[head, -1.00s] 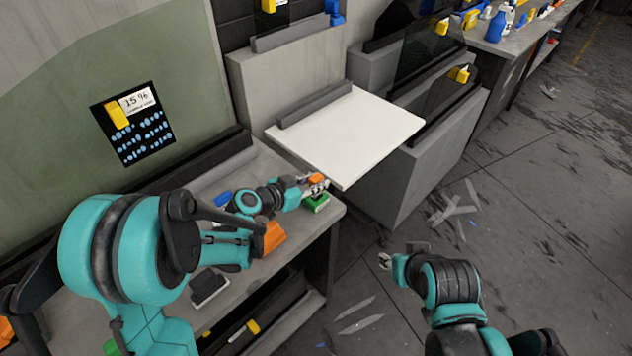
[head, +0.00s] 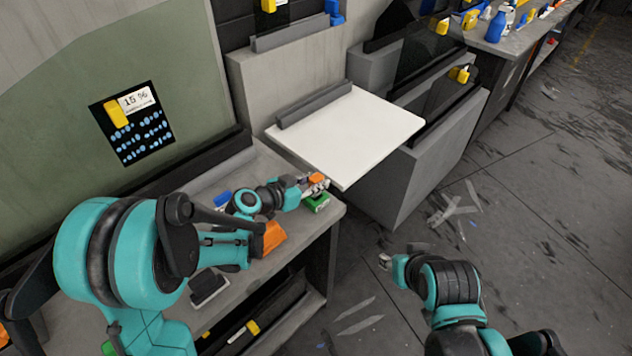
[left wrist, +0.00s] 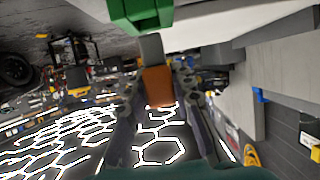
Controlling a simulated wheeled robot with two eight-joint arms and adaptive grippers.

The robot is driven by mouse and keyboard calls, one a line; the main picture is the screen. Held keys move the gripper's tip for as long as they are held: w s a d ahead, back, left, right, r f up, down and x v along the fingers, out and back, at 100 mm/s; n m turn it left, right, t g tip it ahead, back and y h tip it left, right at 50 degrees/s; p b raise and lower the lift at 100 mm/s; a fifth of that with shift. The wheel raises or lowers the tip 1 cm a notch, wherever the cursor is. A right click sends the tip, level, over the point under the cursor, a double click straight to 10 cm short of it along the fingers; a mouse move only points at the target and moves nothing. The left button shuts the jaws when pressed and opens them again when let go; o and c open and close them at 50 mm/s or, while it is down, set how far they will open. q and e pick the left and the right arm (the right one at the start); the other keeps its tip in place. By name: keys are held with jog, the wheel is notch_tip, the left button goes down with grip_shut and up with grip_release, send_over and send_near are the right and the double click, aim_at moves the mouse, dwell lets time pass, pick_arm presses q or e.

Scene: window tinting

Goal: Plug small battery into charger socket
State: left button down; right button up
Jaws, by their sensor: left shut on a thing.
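The small battery is an orange block (left wrist: 159,88) with a grey end (left wrist: 151,48). My left gripper (left wrist: 155,92) is shut on its orange part, with a finger on either side. In the head view, the left gripper (head: 318,184) holds the orange battery (head: 316,177) over the bench's right end. The green charger (head: 316,203) lies just below it; in the left wrist view, the charger (left wrist: 140,12) is at the top edge. The battery's grey end meets the charger's edge in the picture; I cannot tell whether it is seated. The socket is hidden. My right gripper (head: 385,261) hangs over the floor, its jaws too small to judge.
An orange object (head: 272,238), a dark flat object (head: 208,287) and a blue object (head: 222,198) lie on the grey bench (head: 240,290). Clear strips litter the floor to the right.

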pick_arm(q)
jog(key=shift+f+b, duration=1.9)
jog(key=shift+f, duration=0.1)
jog(key=c, duration=1.2)
grip_release()
jog(key=v, duration=1.2)
jog(key=shift+r, duration=0.1)
